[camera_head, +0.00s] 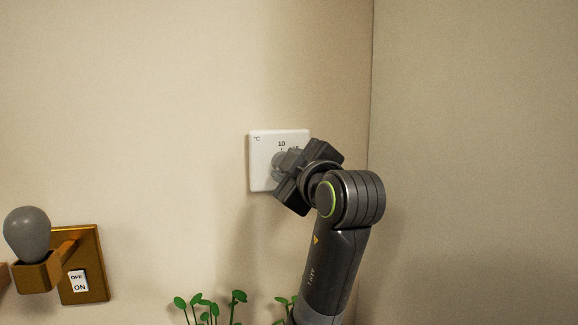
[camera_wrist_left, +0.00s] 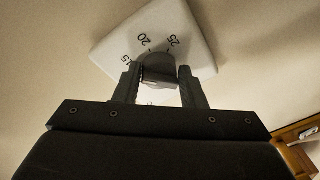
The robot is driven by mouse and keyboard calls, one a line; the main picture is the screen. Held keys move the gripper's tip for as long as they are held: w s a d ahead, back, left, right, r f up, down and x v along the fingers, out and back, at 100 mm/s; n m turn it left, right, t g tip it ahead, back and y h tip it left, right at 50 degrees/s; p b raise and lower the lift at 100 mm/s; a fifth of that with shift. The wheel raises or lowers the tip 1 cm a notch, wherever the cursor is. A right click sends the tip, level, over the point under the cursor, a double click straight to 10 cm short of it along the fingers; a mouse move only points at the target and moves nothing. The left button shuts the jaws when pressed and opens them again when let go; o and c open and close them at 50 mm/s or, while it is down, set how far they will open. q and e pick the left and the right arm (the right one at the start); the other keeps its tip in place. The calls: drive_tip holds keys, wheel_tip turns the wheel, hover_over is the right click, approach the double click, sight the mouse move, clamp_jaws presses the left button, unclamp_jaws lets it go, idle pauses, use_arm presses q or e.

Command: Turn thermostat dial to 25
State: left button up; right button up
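The thermostat (camera_head: 262,178) is a white square plate on the wall with "°C" and "10" readable in the head view. In the left wrist view its plate (camera_wrist_left: 205,60) looks tilted, with marks 20 and 25 legible and 15 partly covered. The grey dial (camera_head: 279,160) sticks out of the plate; its pointer is hidden. My left gripper (camera_head: 284,170) is at the dial, rolled at a slant. In the left wrist view its two fingers (camera_wrist_left: 159,78) stand on either side of the dial (camera_wrist_left: 160,68), close against it. My right gripper is not in view.
A brown wall lamp with a grey bulb (camera_head: 27,233) and an OFF/ON switch (camera_head: 78,281) is at the lower left. Green seedlings (camera_head: 207,306) rise at the bottom, left of my arm. A wall corner lies right of the thermostat. The wall above is clear.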

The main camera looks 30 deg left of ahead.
use_arm(q)
drive_tip(key=c, duration=0.3)
drive_tip(key=shift+s+a+m+t+h+p, duration=0.1)
drive_tip(key=shift+m+t+p, duration=0.4)
drive_tip(key=shift+m+p, duration=2.1)
drive_tip(key=shift+s+a+m+t+h+p, duration=0.1)
drive_tip(key=shift+m+t+p, duration=0.4)
drive_tip(key=shift+m, duration=4.1)
drive_tip(key=shift+s+m+t+h+p, duration=0.1)
drive_tip(key=shift+m+t+p, duration=0.4)
drive_tip(key=shift+m+p, duration=2.05)
drive_tip(key=shift+m+b, duration=1.05)
drive_tip(key=shift+m, duration=0.1)
